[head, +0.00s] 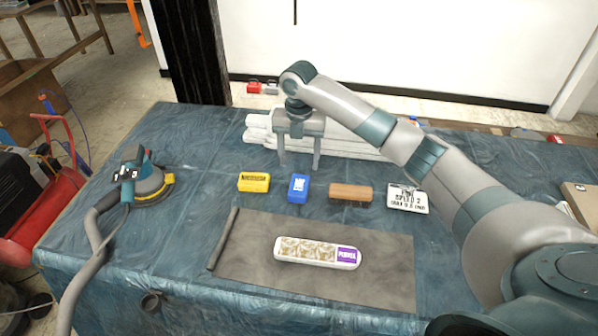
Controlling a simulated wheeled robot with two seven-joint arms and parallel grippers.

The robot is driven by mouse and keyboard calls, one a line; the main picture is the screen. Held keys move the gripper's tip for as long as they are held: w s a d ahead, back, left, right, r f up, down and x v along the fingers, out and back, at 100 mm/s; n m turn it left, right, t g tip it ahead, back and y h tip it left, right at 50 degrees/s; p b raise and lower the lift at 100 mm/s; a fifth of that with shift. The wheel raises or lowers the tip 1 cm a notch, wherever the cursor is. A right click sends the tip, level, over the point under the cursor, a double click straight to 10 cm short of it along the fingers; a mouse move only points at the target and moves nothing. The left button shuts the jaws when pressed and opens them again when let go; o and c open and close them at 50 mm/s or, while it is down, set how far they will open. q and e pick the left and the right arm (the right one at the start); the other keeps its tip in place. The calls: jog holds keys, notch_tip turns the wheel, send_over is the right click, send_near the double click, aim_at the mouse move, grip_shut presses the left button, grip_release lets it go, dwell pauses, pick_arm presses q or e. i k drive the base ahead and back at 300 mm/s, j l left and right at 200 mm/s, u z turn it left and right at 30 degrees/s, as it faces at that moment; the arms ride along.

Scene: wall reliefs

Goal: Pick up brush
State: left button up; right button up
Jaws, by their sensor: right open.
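The likely brush is a brown, wood-coloured block (350,192) in the row of items at the middle of the table; its bristles cannot be seen. My right gripper (299,164) comes in from the right and points down, its two fingers apart and nothing between them. It is above and behind the blue block (299,186), to the left of the brown block and apart from it. My left gripper is not in view.
A yellow block (254,182) and a white lettered plate (407,199) flank the row. A white relief bar with a purple end (317,252) lies on the grey mat (240,255). White slabs (345,143) lie behind; a sander (145,182) with a hose sits left.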

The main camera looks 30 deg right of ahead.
aim_at(360, 196)
jog(key=z, duration=1.25)
